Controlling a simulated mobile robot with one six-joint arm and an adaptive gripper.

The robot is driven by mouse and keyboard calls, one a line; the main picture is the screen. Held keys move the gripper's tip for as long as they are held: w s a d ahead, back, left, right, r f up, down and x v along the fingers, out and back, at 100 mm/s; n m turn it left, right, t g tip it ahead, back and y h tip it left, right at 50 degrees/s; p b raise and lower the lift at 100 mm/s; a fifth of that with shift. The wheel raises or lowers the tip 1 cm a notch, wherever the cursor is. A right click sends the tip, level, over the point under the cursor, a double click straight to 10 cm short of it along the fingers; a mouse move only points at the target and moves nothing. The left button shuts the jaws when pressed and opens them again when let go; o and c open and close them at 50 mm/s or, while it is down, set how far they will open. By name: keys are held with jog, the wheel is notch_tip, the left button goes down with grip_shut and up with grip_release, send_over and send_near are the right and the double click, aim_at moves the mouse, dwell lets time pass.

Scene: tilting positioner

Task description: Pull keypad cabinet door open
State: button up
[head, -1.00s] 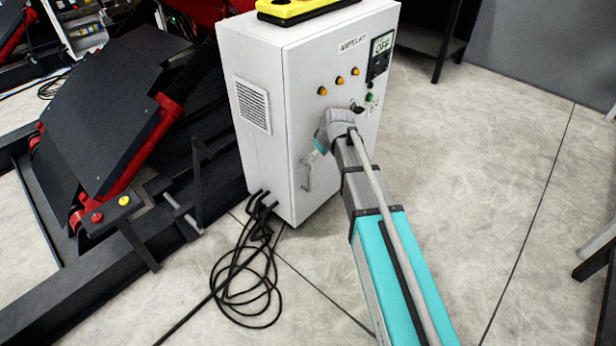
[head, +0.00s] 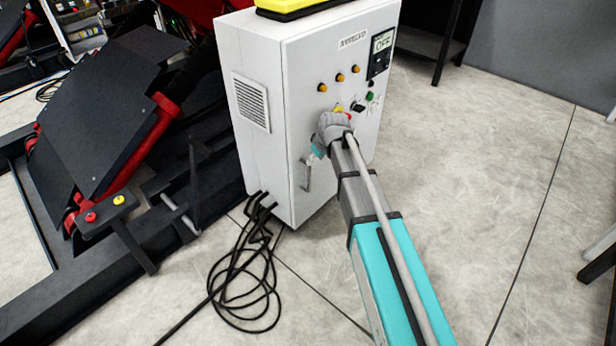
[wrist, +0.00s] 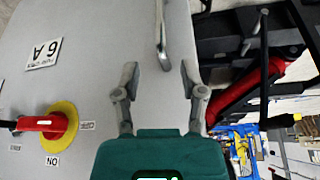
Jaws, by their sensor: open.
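The white keypad cabinet (head: 290,120) stands upright on the floor, and its front door looks shut. The metal bar handle (head: 307,176) is on the lower left of the door. In the wrist view the handle (wrist: 161,38) lies just beyond the fingertips, roughly in line with the gap between them. My gripper (wrist: 160,72) is open and empty, with its two grey fingers spread. In the head view my gripper (head: 314,158) is in front of the door, just above the handle, partly hidden by my wrist. I see no contact with the handle.
A red switch on a yellow disc (wrist: 60,122) sits close beside my gripper. Orange buttons and a display (head: 382,42) are higher on the door. The black and red positioner (head: 110,110) stands at the left, with loose cables (head: 240,285) on the floor.

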jog(key=b, duration=0.9)
send_over(309, 189)
jog(key=shift+w+f, duration=0.15)
jog(key=shift+f, duration=1.4)
jog(key=shift+w+f, duration=0.15)
jog(key=shift+f, duration=1.35)
jog(key=shift+w+f, duration=0.15)
jog(key=shift+f, duration=1.4)
grip_shut()
